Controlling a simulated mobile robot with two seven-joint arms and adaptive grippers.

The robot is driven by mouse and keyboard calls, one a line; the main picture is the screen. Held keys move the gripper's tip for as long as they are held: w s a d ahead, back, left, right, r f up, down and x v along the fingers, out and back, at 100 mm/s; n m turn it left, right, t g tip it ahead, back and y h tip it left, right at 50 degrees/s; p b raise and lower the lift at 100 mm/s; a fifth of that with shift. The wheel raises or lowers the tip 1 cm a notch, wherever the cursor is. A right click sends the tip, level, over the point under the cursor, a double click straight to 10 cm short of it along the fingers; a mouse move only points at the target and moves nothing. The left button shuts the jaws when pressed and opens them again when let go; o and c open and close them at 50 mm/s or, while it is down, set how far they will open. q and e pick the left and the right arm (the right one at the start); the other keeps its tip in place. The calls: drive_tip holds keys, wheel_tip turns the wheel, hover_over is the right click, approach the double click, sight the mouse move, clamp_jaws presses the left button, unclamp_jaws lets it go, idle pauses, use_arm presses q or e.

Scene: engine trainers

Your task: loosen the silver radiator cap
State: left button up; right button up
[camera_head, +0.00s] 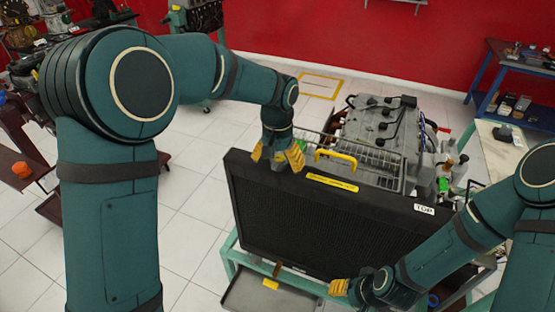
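The black radiator (310,215) stands upright at the front of the engine trainer, with a yellow label on its top edge. My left gripper (277,156) points down at the radiator's top left corner. Its yellow fingers are spread apart, and I see nothing clearly held between them. I cannot make out the silver radiator cap; the gripper covers part of that corner. My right gripper (341,287) is low in front of the radiator's lower edge. Only its yellow fingertips show beyond my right arm, so I cannot tell if it is open or shut.
The engine (375,130) sits behind the radiator, with a yellow handle (336,157) between them. A teal frame and a grey tray (262,297) are below. A blue workbench (510,75) stands back right. Open tiled floor (195,215) lies left of the radiator.

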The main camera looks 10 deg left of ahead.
sight(278, 161)
use_arm(q)
drive_tip(key=shift+r, duration=0.15)
wheel_tip(278, 161, up, 12)
idle(0.6)
